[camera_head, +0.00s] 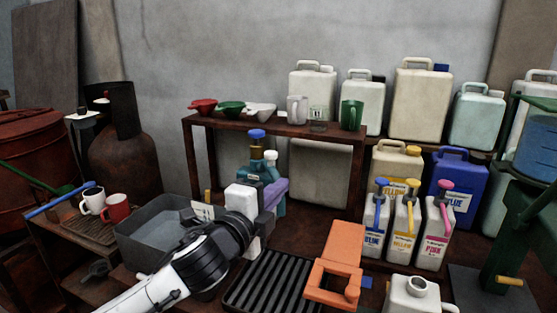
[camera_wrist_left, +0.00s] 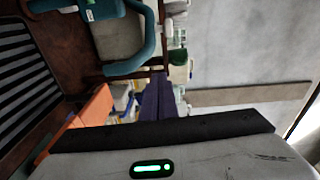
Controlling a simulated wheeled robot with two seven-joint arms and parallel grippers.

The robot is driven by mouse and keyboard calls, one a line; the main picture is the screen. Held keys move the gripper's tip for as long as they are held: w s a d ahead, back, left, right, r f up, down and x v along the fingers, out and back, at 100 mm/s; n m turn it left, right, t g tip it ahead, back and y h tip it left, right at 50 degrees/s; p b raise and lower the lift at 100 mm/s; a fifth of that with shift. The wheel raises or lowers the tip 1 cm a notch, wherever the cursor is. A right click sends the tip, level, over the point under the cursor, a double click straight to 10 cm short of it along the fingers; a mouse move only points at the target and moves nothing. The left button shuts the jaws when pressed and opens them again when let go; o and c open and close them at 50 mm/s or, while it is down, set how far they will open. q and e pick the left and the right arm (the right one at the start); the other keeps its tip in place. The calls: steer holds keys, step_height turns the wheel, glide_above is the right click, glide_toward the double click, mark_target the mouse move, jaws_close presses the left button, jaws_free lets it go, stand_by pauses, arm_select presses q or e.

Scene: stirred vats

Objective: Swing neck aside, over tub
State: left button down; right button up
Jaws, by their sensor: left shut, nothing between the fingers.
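A teal jug (camera_head: 261,170) with a blue cap stands behind my left gripper. In the left wrist view the teal jug (camera_wrist_left: 92,12) shows at the top left with a curved teal tube; I cannot tell if that is its handle or the neck. A grey open tub (camera_head: 150,243) sits left of my left gripper. My left gripper (camera_head: 275,192), with purple fingers, is shut and empty in front of the teal jug. The fingers (camera_wrist_left: 158,98) also show in the left wrist view, apart from the teal tube there. My right gripper is not in view.
A black slatted rack (camera_head: 268,285) and an orange stand (camera_head: 338,262) lie in front. Blue, yellow and magenta pump jugs (camera_head: 406,232) stand at right. Two mugs (camera_head: 116,208) are left of the tub. A raised shelf (camera_head: 280,133) carries funnels and jugs.

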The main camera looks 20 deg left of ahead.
arm_select(q)
steer(key=shift+w+a+r+t, duration=0.15)
steer(key=shift+r+t, duration=0.15)
steer(key=shift+r, duration=0.65)
steer(key=w+a, duration=0.1)
steer(key=w, duration=0.2)
steer(key=w+a+p, duration=0.1)
steer(key=w, duration=0.2)
steer(key=w+p, duration=0.1)
steer(key=w, duration=0.2)
steer(key=shift+a, duration=0.4)
steer(key=shift+a, duration=0.2)
